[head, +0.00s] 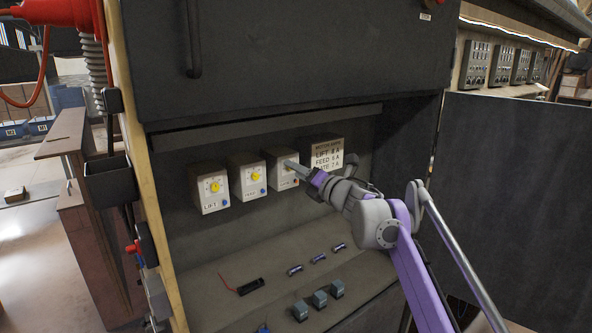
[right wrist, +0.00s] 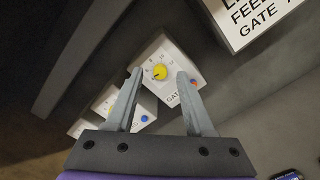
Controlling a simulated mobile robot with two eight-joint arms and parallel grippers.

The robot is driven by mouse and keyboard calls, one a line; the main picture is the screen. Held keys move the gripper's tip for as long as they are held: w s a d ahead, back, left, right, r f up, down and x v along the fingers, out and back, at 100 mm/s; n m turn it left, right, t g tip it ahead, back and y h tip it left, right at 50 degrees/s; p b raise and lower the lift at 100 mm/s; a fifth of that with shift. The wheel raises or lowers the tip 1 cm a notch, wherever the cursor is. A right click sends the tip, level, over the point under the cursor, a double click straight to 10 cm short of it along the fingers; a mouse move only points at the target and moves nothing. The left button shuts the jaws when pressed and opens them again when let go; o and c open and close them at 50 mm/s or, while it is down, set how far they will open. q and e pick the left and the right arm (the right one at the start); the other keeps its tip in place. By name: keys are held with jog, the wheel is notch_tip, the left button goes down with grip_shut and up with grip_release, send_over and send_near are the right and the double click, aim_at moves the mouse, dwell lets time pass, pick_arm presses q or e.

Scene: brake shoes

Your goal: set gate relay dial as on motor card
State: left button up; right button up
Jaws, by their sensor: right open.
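The gate relay (head: 279,172) is the rightmost of three pale boxes on the cabinet's back wall. In the right wrist view its yellow dial (right wrist: 159,72) faces me, with numbers around it and an orange-red button below right. The dial's pointer is too small to read surely. My right gripper (right wrist: 160,74) is open, its fingers on either side of the dial; I cannot tell whether they touch it. In the head view this gripper hides part of the relay. The motor card (head: 327,152) seems to read LIFT 8 A, FEED 6 A, GATE 7 A, partly covered. My left gripper is out of view.
The lift relay (head: 209,190) and feed relay (head: 247,178) stand close to the left, each with a yellow dial and blue button. Small fuses (head: 318,258), grey blocks (head: 319,299) and a black part (head: 250,286) lie on the shelf below. The cabinet door (head: 290,60) overhangs.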

jog(key=shift+w+a, duration=0.2)
jog(key=shift+w, duration=0.15)
grip_shut()
